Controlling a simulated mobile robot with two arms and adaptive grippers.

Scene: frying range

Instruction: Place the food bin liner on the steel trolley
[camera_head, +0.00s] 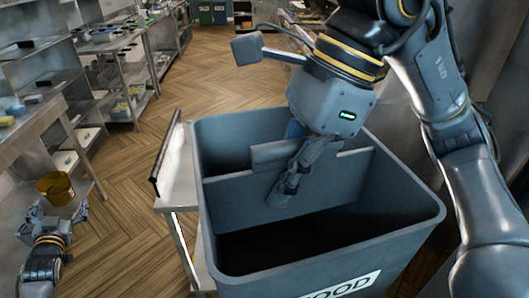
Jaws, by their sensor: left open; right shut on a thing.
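The food bin liner (225,255) is a large dark grey open box with a white FOOD label on its front, standing roughly upright in the centre right. My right gripper (280,192) reaches into its mouth and is shut on it at the inner panel; the wrist partly hides the grip. The steel trolley (177,188) shows left of the liner, with a black handle bar. The liner hides most of the trolley, and I cannot tell whether it rests on it. My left gripper (57,220) is open and empty at the lower left.
Steel shelving (28,75) and counters with trays line the left side. Clear wooden floor (125,195) lies between them and the trolley. Green and blue bins (212,14) stand far back.

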